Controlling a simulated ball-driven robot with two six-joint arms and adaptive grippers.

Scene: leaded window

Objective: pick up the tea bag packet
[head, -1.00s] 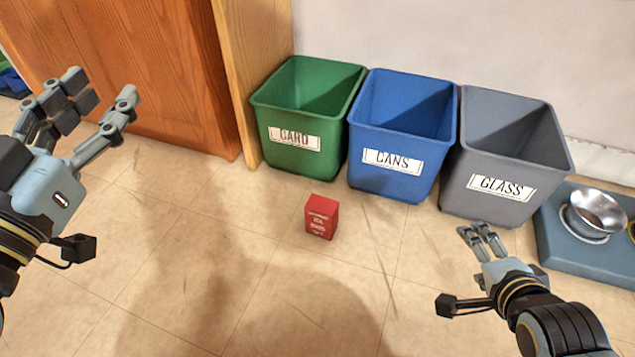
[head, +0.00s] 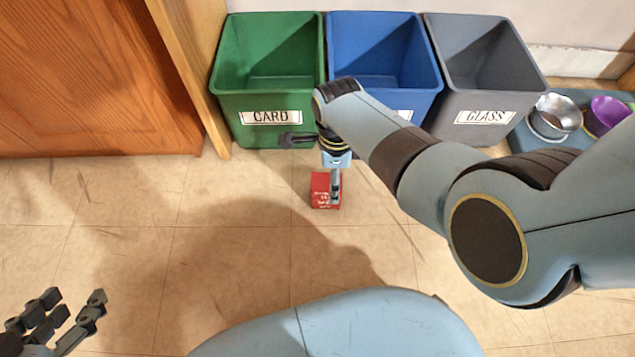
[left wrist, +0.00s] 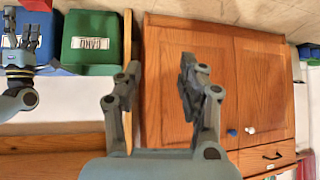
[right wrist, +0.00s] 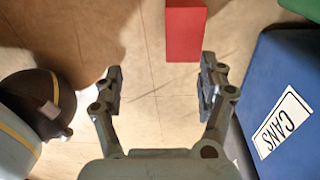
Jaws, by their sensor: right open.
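The tea bag packet is a small red box (head: 322,192) with white lettering, upright on the tiled floor in front of the bins. My right gripper (head: 335,190) is over it in the head view and partly covers it. In the right wrist view the packet (right wrist: 186,32) is beyond the open fingertips (right wrist: 162,82), a little right of centre, and nothing is between the fingers. My left gripper (head: 72,312) is open and empty at the lower left of the head view, far from the packet. The left wrist view shows its spread fingers (left wrist: 158,80).
Green CARD (head: 268,90), blue CANS (head: 385,50) and grey GLASS (head: 488,85) bins stand along the wall. A metal bowl (head: 556,114) and a purple bowl (head: 606,112) are at right. A wooden cabinet (head: 90,80) is at left. The floor around the packet is clear.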

